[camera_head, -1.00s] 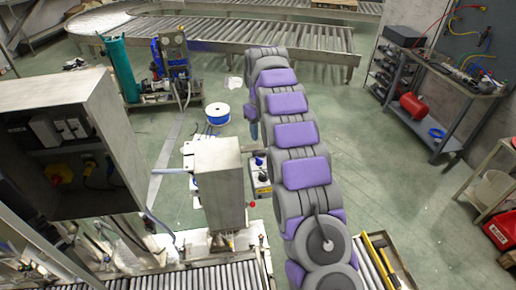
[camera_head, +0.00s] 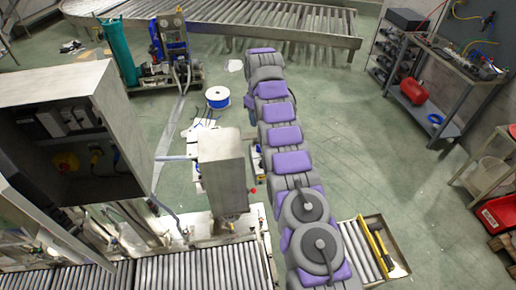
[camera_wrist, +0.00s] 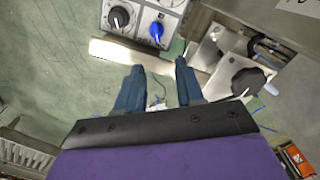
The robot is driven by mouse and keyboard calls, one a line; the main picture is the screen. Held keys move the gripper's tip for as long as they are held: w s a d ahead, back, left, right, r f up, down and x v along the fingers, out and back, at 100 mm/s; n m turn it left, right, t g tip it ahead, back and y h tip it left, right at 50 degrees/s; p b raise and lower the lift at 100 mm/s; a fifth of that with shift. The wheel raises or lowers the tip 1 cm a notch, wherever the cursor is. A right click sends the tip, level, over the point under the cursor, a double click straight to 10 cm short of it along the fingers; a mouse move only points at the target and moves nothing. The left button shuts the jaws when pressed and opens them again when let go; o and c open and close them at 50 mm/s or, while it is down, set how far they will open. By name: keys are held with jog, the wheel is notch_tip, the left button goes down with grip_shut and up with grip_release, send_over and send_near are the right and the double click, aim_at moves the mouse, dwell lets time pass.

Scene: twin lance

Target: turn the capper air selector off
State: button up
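A light grey control box (camera_wrist: 147,14) at the top of the wrist view carries a black knob (camera_wrist: 119,17) on its left and a blue knob (camera_wrist: 157,32) on its right. No readable label tells which is the capper air selector. My gripper (camera_wrist: 160,73) shows two dark blue fingers, apart and with nothing between them. The fingertips are below the box in the picture, pointing towards it; no contact is visible. In the head view the box is mostly hidden between the metal housing and my arm, and my gripper is not clearly visible.
Another black knob (camera_wrist: 248,82) sits on a metal bracket right of my fingers. In the head view, a metal housing (camera_head: 222,175) stands close left of my arm, with a roller conveyor (camera_head: 200,270) below. A cable reel (camera_head: 217,97) lies on the floor. Open floor is at right.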

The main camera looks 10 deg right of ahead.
jog(key=b, duration=0.4)
send_over(259, 147)
jog(key=d, duration=0.2)
notch_tip(259, 147, down, 6)
jog(key=f, duration=0.2)
jog(key=a+f, duration=0.1)
jog(key=f, duration=0.2)
jog(key=f+p, duration=0.1)
jog(key=f, duration=0.1)
jog(key=shift+a+f, duration=0.25)
jog(key=shift+f, duration=0.15)
jog(key=shift+d+f, duration=0.35)
jog(key=shift+f, duration=0.05)
jog(key=shift+a, duration=0.35)
jog(key=shift+c, duration=0.6)
jog(key=shift+a, duration=0.15)
jog(key=c, duration=0.3)
jog(key=shift+d, duration=0.25)
grip_shut()
